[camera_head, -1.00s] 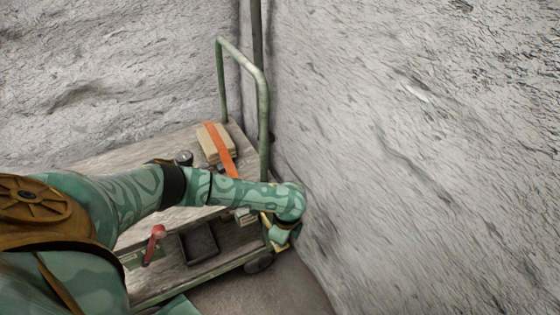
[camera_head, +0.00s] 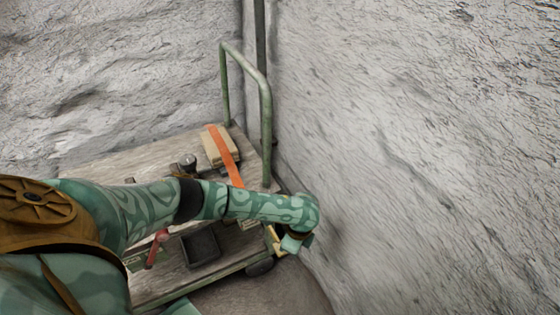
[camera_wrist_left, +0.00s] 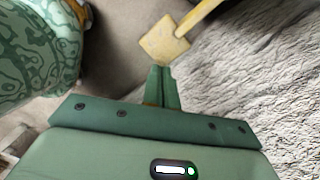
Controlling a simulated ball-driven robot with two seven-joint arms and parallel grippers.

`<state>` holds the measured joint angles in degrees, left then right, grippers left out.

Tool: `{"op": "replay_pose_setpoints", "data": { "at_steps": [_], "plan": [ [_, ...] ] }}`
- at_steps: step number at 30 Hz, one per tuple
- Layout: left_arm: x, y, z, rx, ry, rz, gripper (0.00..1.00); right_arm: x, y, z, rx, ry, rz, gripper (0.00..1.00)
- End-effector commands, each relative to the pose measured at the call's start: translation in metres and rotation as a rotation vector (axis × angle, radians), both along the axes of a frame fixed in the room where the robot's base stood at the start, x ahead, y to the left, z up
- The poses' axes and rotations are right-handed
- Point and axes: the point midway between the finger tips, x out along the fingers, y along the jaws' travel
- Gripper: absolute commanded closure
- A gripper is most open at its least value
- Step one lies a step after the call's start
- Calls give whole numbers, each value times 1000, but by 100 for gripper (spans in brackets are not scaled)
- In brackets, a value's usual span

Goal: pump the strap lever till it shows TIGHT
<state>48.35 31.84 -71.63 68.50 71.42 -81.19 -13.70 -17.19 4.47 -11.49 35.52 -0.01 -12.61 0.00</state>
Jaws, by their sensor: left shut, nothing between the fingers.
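An orange strap (camera_head: 224,155) runs over a tan block (camera_head: 213,149) on the cart and passes behind my left forearm. A yellow lever with a flat paddle end (camera_wrist_left: 166,41) shows in the left wrist view; part of it shows in the head view (camera_head: 272,239) at the cart's right end. My left gripper (camera_wrist_left: 161,70) is shut and empty, its fingertips just short of the paddle in the picture; I cannot tell whether they touch. A pale label (camera_head: 250,223) sits by the lever, too small to read. My right gripper is out of view.
The wooden cart (camera_head: 120,163) has a green rail (camera_head: 266,125) at its far end, close to the rough wall (camera_head: 420,150). A black tray (camera_head: 201,247), a red-handled thing (camera_head: 156,247) and a dark round fitting (camera_head: 187,163) are on it.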

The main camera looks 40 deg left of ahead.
Motion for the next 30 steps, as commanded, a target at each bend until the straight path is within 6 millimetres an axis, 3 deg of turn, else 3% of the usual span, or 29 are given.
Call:
{"op": "replay_pose_setpoints", "data": {
  "at_steps": [6,10,24,30],
  "plan": [
    [-1,0,-1,0,2,0,100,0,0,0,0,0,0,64],
    [0,-1,12,-1,-1,0,100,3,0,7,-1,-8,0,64],
    [3,-11,122,-2,-6,-1,100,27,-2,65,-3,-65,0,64],
    [4,-14,152,-1,-2,0,100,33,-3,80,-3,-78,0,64]
  ]
}}
